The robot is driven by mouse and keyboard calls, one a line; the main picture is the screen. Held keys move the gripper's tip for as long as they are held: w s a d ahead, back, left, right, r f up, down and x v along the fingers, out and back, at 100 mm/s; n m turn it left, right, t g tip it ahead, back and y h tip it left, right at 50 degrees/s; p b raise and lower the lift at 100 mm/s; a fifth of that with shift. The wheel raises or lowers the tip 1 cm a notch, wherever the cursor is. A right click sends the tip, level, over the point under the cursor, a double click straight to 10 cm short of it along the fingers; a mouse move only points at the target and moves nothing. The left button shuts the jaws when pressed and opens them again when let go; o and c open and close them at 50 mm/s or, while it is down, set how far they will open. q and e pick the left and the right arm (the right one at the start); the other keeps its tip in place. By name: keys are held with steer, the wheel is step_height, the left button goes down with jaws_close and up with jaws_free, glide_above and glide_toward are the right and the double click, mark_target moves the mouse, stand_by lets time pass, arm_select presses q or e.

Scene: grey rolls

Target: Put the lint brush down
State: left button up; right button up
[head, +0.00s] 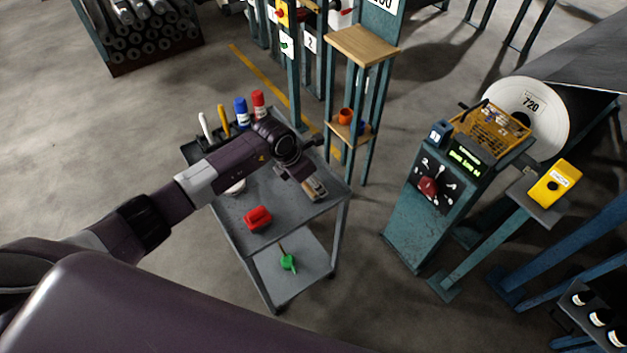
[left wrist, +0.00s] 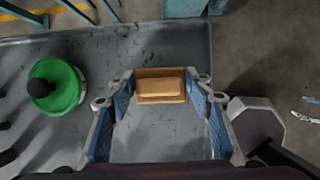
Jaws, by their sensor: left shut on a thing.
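The lint brush is a tan wooden block (left wrist: 160,90) in the left wrist view, held between the blue-padded fingers of my left gripper (left wrist: 160,78). In the head view my left gripper (head: 308,172) is over the right side of the grey cart top (head: 290,212), with the brush (head: 316,190) at its fingertips. The cart top also shows below the fingers in the left wrist view (left wrist: 160,140). I cannot tell whether the brush touches the surface. My arm hides the middle of the cart top. My right gripper is not in view.
A red object (head: 257,217) lies near the cart top's front edge. Blue (head: 241,112) and red (head: 258,104) bottles stand at its back. A green round thing (left wrist: 60,88) is left of the gripper. A wooden-topped stand (head: 362,45) rises behind the cart.

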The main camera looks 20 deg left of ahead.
arm_select(q)
steer(key=shift+f, duration=0.15)
steer(key=o, duration=1.2)
steer(key=shift+r, duration=0.2)
steer(key=b+v, duration=0.2)
steer(key=v, duration=1)
